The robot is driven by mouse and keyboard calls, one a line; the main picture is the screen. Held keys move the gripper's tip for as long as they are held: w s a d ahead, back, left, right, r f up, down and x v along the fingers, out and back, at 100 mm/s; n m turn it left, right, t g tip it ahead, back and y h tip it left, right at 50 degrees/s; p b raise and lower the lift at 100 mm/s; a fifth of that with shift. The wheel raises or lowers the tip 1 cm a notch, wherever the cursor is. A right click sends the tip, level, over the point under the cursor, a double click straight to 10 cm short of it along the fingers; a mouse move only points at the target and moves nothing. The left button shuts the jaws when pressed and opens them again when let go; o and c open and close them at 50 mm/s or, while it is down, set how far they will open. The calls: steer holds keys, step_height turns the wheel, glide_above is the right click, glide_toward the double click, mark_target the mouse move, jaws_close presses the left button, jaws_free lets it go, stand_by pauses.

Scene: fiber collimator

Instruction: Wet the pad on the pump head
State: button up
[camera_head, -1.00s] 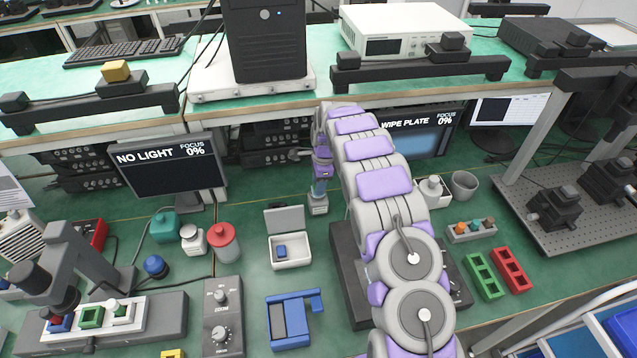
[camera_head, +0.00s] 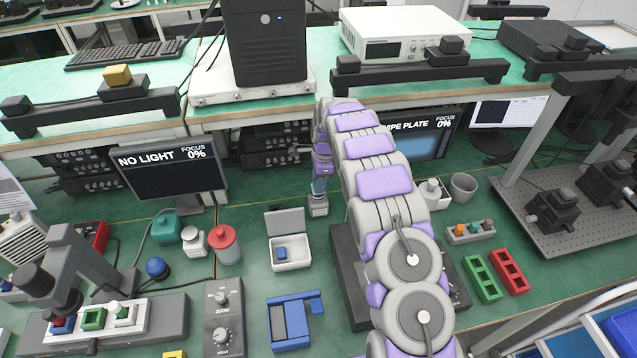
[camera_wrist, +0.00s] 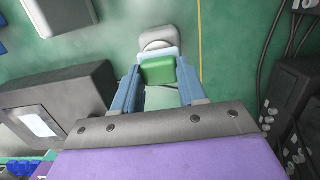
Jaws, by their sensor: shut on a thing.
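My gripper (camera_wrist: 159,85) points down at the far side of the bench and is shut on a small green block (camera_wrist: 158,71) between its blue fingers. A pale grey, rounded piece (camera_wrist: 158,40) shows just beyond the block; I cannot tell whether they are joined. In the head view my gripper (camera_head: 319,190) is beside my arm, with a small grey-white piece (camera_head: 318,206) at its tips. Whether this touches the bench is unclear. A white bottle (camera_head: 432,193) and a red-topped jar (camera_head: 225,244) stand apart from my gripper. I cannot tell which thing is the pump head.
An open white box (camera_head: 291,264) with a blue piece stands left of my arm. A dark base (camera_head: 345,255) is partly hidden under my arm. A grey cup (camera_head: 463,187) and green (camera_head: 482,277) and red (camera_head: 510,271) racks are right. Monitors stand behind.

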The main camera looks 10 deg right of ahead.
steer(key=shift+r+p, duration=1)
steer(key=shift+r, duration=1.3)
